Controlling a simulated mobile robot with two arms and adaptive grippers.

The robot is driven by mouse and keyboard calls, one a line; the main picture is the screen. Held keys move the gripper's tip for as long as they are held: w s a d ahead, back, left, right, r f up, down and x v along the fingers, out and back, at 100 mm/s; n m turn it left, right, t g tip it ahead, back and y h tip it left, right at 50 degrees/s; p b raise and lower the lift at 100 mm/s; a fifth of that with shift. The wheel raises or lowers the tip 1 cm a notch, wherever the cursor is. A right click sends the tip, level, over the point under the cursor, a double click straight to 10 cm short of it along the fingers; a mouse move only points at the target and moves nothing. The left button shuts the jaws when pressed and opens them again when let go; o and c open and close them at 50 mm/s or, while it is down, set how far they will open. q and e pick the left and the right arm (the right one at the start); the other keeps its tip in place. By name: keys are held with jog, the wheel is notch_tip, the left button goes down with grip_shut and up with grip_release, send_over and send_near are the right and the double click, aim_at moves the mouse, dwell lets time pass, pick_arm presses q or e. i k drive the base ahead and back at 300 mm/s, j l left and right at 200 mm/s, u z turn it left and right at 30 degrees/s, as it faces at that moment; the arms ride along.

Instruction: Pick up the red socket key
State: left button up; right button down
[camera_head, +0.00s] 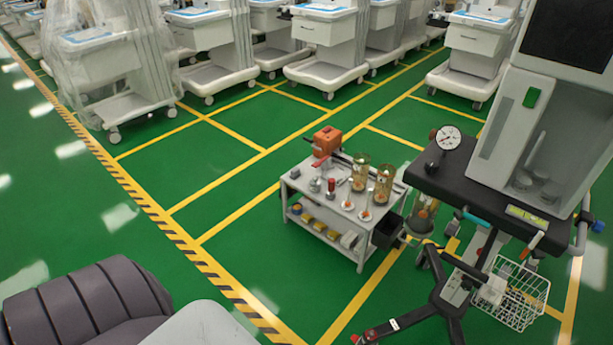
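A small trolley (289,181) with a grey top stands mid-floor. A small red upright object (331,184) is on its top, near the middle of the left half; it may be the red socket key, but it is too small to be sure. A larger orange-red block-shaped device (327,139) sits at the trolley's back edge. Neither of my grippers shows in this view, so nothing is seen touching the trolley or its objects.
Two amber clear cylinders (383,184) and small white discs (348,206) share the trolley top. A dark bin (387,232) hangs on its right side. An anaesthesia cart (440,172) with a wire basket (516,294) stands close right.

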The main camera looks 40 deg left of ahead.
aim_at(331, 194)
jog(key=i+j, duration=0.15)
jog(key=j, duration=0.2)
jog(key=i+j, duration=0.1)
jog(key=j, duration=0.25)
jog(key=i+j, duration=0.15)
jog(key=j, duration=0.2)
jog(key=i+j, duration=0.15)
jog(key=j, duration=0.2)
jog(key=i+j, duration=0.1)
jog(key=j, duration=0.3)
jog(key=i+j, duration=0.15)
jog(key=j, duration=0.2)
